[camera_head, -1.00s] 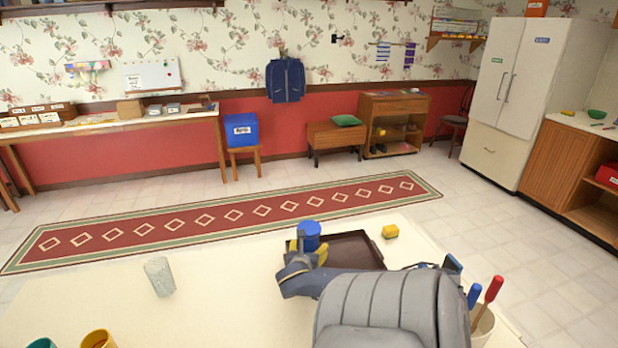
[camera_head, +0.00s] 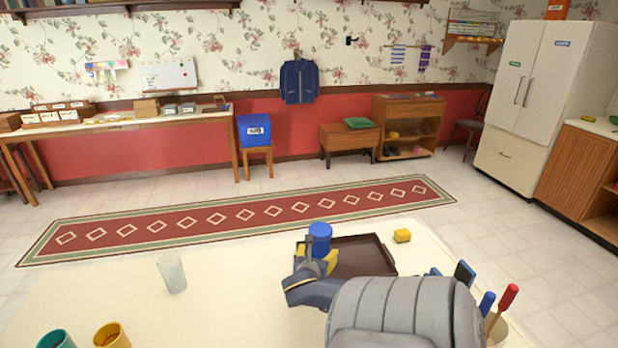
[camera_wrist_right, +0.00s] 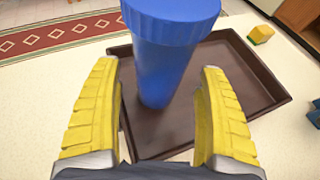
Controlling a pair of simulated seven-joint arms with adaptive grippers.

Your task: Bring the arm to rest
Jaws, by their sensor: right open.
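My right gripper (camera_head: 316,256) is over the table's far side, beside a blue jar with a lid (camera_head: 319,238). In the right wrist view the jar (camera_wrist_right: 165,60) stands upright at the left part of a dark brown tray (camera_wrist_right: 240,60). The yellow fingers (camera_wrist_right: 160,70) are open, one on each side of the jar, with gaps visible. The tray (camera_head: 365,262) also shows in the head view, partly hidden by my right arm. My left gripper is not in view.
A yellow block (camera_head: 402,236) lies just beyond the tray's right corner. A clear glass (camera_head: 172,273) stands to the left. Teal (camera_head: 56,340) and yellow (camera_head: 111,335) cups stand at the near left. A holder with tools (camera_head: 497,330) is right of my arm. The table's middle left is clear.

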